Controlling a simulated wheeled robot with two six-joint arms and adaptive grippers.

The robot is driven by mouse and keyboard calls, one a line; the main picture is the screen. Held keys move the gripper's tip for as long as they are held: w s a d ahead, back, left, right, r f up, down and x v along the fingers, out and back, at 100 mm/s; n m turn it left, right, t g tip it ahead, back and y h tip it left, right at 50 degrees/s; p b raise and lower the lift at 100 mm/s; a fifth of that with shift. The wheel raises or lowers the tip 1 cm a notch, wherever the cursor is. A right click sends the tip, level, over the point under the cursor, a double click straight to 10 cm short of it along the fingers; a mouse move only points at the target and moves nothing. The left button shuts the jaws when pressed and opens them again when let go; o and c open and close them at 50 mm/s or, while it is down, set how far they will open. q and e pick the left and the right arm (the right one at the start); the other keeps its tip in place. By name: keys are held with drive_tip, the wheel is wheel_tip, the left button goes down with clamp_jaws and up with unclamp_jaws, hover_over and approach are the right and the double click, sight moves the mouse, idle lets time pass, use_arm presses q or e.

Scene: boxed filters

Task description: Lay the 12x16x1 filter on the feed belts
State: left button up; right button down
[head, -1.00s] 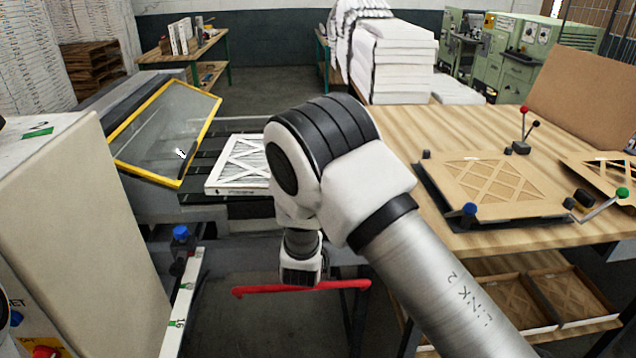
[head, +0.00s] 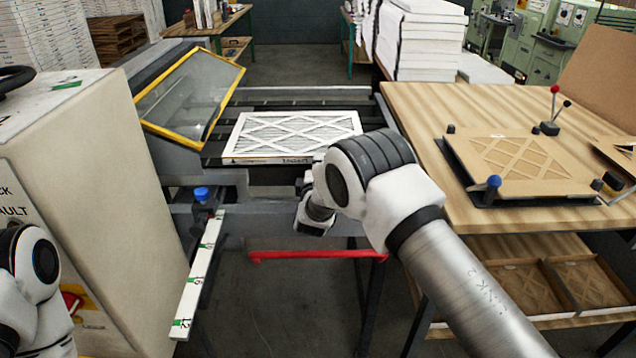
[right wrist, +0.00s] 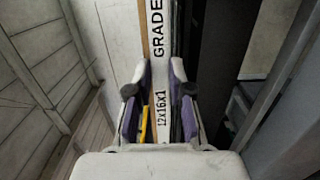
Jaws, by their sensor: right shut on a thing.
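The 12x16x1 filter (head: 290,134), a flat white-framed panel with a diamond lattice, lies level over the dark feed belts (head: 225,137). I cannot tell whether its underside touches them. My right gripper (head: 308,180) is at the filter's near edge, mostly hidden by its own arm. In the right wrist view the right gripper (right wrist: 159,88) is shut on the filter's white edge (right wrist: 160,65), which is printed "GRADE" and "12x16x1". Part of my left arm shows at the lower left; its gripper is out of view.
A yellow-framed clear guard (head: 190,97) stands tilted left of the belts. A beige cabinet (head: 100,150) is at left, with a blue knob (head: 202,195) beside it. A red bar (head: 318,255) runs below the belts. A wooden table (head: 425,110) with a cardboard jig stands right.

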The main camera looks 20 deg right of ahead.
drive_tip(key=f+b, duration=0.2)
drive_tip(key=f, duration=0.1)
drive_tip(key=shift+w+d+f, duration=0.1)
drive_tip(key=shift+w, duration=0.25)
drive_tip(key=shift+f, duration=0.25)
drive_tip(key=c, duration=1.1)
unclamp_jaws()
drive_tip(key=shift+f, duration=0.1)
drive_tip(key=shift+o, duration=0.2)
